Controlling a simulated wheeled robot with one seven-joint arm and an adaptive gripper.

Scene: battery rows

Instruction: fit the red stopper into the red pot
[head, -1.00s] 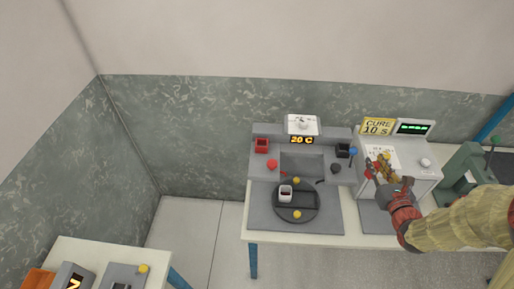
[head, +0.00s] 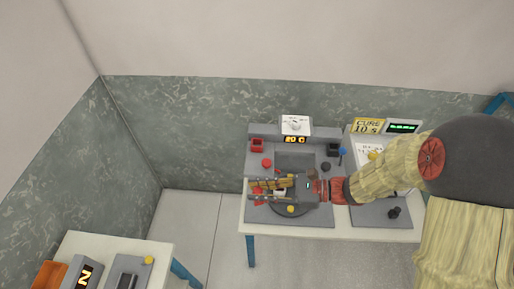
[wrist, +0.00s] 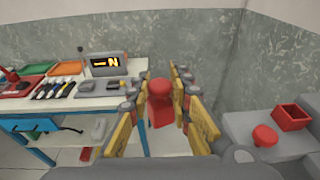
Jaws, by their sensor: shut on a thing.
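My gripper (head: 268,189) reaches in from the right over the dark turntable and is shut on a red piece with a rounded top and wider body. This piece, which looks like the red stopper (wrist: 159,105), sits between the fingers in the wrist view; only a bit of red shows past the fingertips in the head view. The square, open red pot (head: 257,145) stands on the grey station's left ledge, behind my gripper. It also shows at the right of the wrist view (wrist: 291,118), apart from the held piece.
A round red knob (head: 266,163) sits in front of the red pot. A black pot (head: 333,150) and black knob (head: 327,167) are on the station's right. My gripper partly covers the turntable (head: 277,211) and a small whitish cup. The cure box is at right.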

